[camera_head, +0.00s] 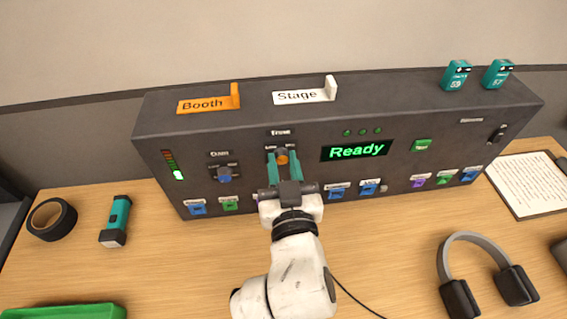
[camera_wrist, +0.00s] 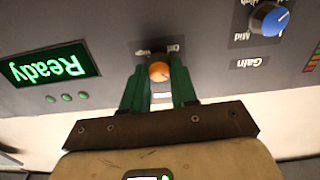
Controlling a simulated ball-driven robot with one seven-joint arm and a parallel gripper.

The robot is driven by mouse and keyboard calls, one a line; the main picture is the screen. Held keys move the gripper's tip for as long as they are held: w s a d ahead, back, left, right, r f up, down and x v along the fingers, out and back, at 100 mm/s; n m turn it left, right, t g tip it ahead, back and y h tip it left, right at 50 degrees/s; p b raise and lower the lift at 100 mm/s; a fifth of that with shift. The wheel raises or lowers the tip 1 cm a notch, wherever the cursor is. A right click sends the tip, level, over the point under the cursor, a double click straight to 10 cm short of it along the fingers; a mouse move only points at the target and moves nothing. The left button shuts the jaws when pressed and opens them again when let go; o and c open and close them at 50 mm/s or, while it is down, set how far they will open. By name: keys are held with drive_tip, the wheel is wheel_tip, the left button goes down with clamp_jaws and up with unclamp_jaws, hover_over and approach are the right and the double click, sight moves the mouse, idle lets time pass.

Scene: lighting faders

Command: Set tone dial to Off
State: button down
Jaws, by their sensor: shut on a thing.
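The tone dial is an orange knob (camera_head: 283,158) on the front of the dark grey panel (camera_head: 305,118), under a label that reads like "Tone". My gripper (camera_head: 283,162) reaches the panel with its teal fingers on either side of the knob and is shut on it. In the wrist view the orange knob (camera_wrist: 159,71) sits between the green fingertips (camera_wrist: 157,75), and the picture is upside down. Small marks beside the knob are partly hidden by the fingers. I cannot read which mark the knob points at.
A blue "Gain" dial (camera_head: 224,173) is left of the tone dial. A green "Ready" display (camera_head: 357,150) is to its right. Coloured switches (camera_head: 230,203) line the panel's lower edge. Tape (camera_head: 52,219), a flashlight (camera_head: 116,220) and headphones (camera_head: 482,275) lie on the wooden table.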

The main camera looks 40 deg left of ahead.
drive_tip(key=n+p, duration=0.1)
drive_tip(key=n, duration=0.3)
drive_tip(key=n+p, duration=0.2)
drive_tip(key=n, duration=0.2)
drive_tip(key=shift+s+n, duration=0.1)
drive_tip(key=shift+n, duration=0.3)
drive_tip(key=n+p, duration=0.2)
drive_tip(key=n, duration=0.2)
drive_tip(key=shift+n, duration=0.3)
drive_tip(key=shift+f+n+p, duration=0.15)
drive_tip(key=shift+n+p, duration=0.8)
drive_tip(key=shift+n, duration=1.25)
drive_tip(key=c, duration=0.9)
unclamp_jaws()
